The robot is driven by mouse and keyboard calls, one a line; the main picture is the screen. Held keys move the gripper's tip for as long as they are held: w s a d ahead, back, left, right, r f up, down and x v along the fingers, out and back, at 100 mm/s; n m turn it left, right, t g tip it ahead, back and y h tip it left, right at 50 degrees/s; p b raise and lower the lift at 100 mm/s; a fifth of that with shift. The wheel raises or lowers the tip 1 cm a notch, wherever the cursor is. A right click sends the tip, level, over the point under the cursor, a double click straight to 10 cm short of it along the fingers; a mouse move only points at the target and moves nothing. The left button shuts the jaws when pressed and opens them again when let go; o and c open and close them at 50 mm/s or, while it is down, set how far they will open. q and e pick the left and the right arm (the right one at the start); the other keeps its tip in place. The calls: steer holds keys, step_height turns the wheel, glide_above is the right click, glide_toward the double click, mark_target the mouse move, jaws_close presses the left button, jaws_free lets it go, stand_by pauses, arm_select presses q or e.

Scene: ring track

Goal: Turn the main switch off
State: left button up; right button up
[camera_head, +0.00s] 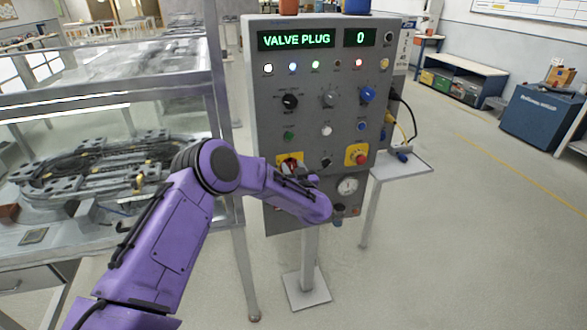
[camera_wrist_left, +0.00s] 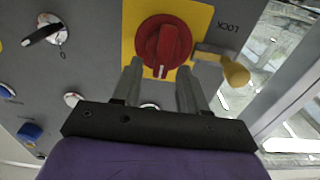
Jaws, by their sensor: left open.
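The main switch (camera_wrist_left: 163,42) is a round red rotary knob on a yellow plate (camera_wrist_left: 200,18) on the grey control panel (camera_head: 262,110). In the wrist view the knob has a white mark on its near edge. In the head view the switch (camera_head: 289,164) is at the panel's lower left, partly hidden by my left gripper (camera_head: 293,172). In the wrist view my left gripper (camera_wrist_left: 158,78) is open, its two fingers pointing at the knob, tips near its lower edge. I cannot tell whether they touch it. My right gripper is not in view.
A brass-coloured piece on a grey bracket (camera_wrist_left: 235,70) sits right of the knob, by the word LOCK. A red button (camera_head: 361,159) on yellow, a gauge (camera_head: 347,186) and several knobs share the panel. A glazed track table (camera_head: 110,110) stands left; a small side shelf (camera_head: 415,167) is right.

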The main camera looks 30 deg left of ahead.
arm_select(q)
jaws_close()
steer(key=n+b, duration=0.2)
steer(key=n, duration=0.1)
steer(key=n+b, duration=0.2)
steer(key=shift+s+a+f, duration=0.3)
steer(key=shift+s, duration=0.05)
steer(key=shift+s+a+f+n+b, duration=0.15)
steer(key=shift+f+n+b, duration=0.15)
steer(key=shift+n+b, duration=1.8)
steer(key=shift+s+a+f+n+b, duration=0.1)
steer(key=shift+s+f+n+b, duration=0.15)
steer(key=shift+n+b, duration=1.85)
steer(key=shift+s+a+f+n+b, duration=0.1)
steer(key=shift+f+n+b, duration=0.25)
steer(key=shift+n+b, duration=1.7)
steer(key=shift+n, duration=0.25)
